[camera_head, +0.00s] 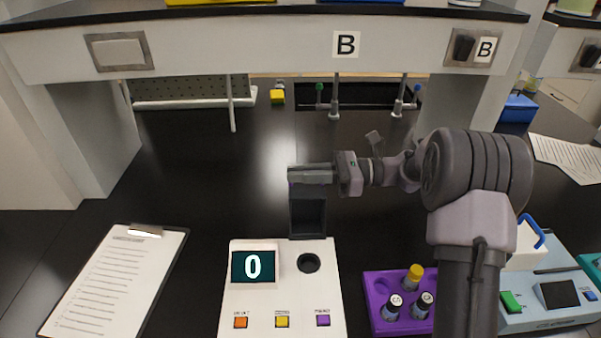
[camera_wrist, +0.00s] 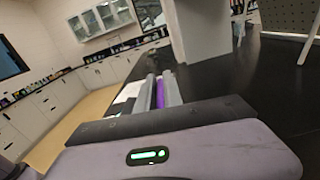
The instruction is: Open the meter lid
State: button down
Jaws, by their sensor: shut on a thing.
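The white meter (camera_head: 279,306) stands on the bench, with a dark display (camera_head: 253,266) reading 0. Its round well (camera_head: 309,263) is uncovered. The dark meter lid (camera_head: 308,220) stands raised at the back of the meter, behind the well. My gripper (camera_head: 303,175) is at the lid's upper edge and shut on it; the fingers cover that edge. In the wrist view the fingers (camera_wrist: 160,92) lie close together with a purple strip between them, and the lid cannot be made out there.
A clipboard (camera_head: 117,285) lies left of the meter. A purple rack (camera_head: 376,312) with capped vials stands to the right, below my arm. A blue-grey device (camera_head: 548,312) is farther right. A shelf (camera_head: 250,40) spans overhead; the bench behind the lid is mostly clear.

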aim_at(301, 195)
jog(key=shift+s+r+n, duration=0.35)
jog(key=shift+s+n, duration=0.1)
jog(key=shift+s, duration=0.1)
jog(key=shift+s+r+n, duration=0.3)
jog(key=shift+s+n, duration=0.15)
jog(key=shift+s, duration=0.05)
jog(key=s+n, duration=0.1)
jog(key=s+r+n, duration=0.1)
jog(key=shift+s, duration=1.35)
jog(key=c, duration=1.5)
grip_release()
jog(key=d+p, duration=0.5)
jog(key=d, duration=1.2)
jog(key=shift+d, duration=0.25)
